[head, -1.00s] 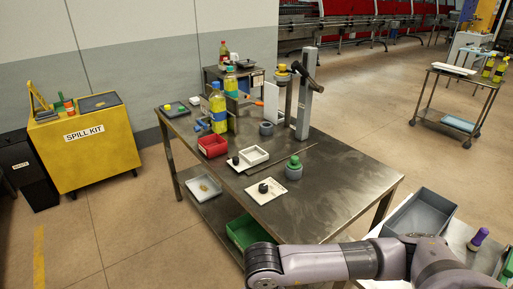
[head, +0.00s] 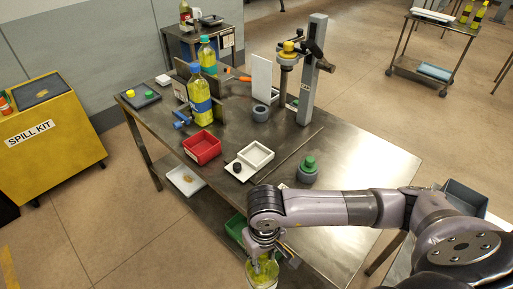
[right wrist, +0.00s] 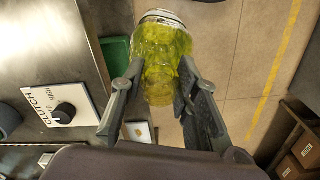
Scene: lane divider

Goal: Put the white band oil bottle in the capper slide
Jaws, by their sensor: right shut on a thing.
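My right gripper (head: 264,250) is shut on a bottle of yellow oil (head: 262,274), low beside the near edge of the steel table. In the right wrist view the bottle (right wrist: 160,60) sits between the two fingers, with a white band (right wrist: 163,17) at its far end. The capper (head: 311,75) is a grey post with a yellow-topped head, standing at the back of the table. A grey ring (head: 261,113) lies to its left; I cannot tell which part is the slide. My left gripper is not in view.
A blue-banded oil bottle (head: 200,97), a red tray (head: 202,147) and a white tray (head: 255,155) stand on the table (head: 345,150). A green-topped grey piece (head: 308,168) stands near my arm. The table's right part is clear. A green bin (right wrist: 116,50) is below.

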